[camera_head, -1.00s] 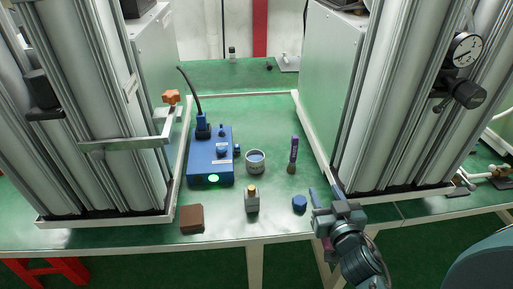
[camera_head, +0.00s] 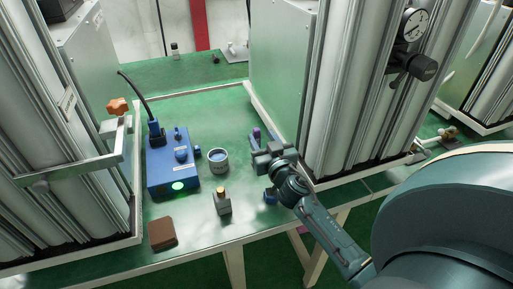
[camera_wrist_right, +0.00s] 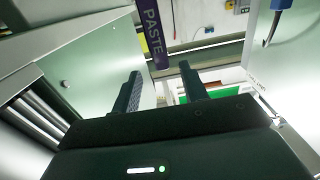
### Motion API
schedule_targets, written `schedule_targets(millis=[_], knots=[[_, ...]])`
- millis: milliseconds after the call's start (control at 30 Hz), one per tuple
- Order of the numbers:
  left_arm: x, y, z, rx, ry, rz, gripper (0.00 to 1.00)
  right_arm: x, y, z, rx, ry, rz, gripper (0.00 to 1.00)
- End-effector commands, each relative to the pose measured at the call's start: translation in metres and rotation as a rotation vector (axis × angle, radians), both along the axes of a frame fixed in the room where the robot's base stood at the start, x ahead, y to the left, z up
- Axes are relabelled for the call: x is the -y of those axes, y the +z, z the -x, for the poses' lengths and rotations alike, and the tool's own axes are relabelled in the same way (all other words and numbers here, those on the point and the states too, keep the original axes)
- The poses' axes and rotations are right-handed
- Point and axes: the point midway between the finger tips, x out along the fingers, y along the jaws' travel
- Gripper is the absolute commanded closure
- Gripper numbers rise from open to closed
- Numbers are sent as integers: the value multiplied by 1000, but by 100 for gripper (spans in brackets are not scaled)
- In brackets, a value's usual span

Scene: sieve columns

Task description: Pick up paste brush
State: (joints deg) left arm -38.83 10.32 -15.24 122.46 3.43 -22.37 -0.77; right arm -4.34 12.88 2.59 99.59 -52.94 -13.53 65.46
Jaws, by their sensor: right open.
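The paste brush (camera_head: 257,133) stands on the green bench, and in the head view only its purple handle top shows beyond my right gripper (camera_head: 266,146). The gripper hides its lower part. In the right wrist view the purple handle marked PASTE (camera_wrist_right: 152,32) stands ahead of the open fingers (camera_wrist_right: 160,84), roughly in line with the gap between them. The jaws hold nothing. I cannot tell how far the handle is from the fingertips. My left gripper is not in view.
A jar (camera_head: 218,160) and a small bottle (camera_head: 222,203) stand left of my right gripper. A blue device (camera_head: 172,167) and a brown block (camera_head: 162,233) are further left. A blue object (camera_head: 270,196) is partly behind my arm. Tall sieve columns (camera_head: 362,95) flank the bench.

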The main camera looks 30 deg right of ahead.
Motion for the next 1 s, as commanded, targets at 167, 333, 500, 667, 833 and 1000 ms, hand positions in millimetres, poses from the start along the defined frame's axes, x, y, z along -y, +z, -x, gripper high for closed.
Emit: schedule_targets(millis=[167, 333, 500, 667, 833, 1000], knots=[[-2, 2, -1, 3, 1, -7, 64, 4, -1, -29, 2, -1, 2, 56], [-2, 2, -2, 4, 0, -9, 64, 7, -2, -44, 0, 0, 1, 56], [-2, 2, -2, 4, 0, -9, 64, 7, -2, -45, 0, 0, 1, 56], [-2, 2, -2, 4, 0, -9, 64, 7, -2, -44, 0, 0, 1, 64], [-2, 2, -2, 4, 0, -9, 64, 7, -2, -44, 0, 0, 0, 78], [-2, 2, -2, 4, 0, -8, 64, 7, -2, -44, 0, 0, 0, 92]])
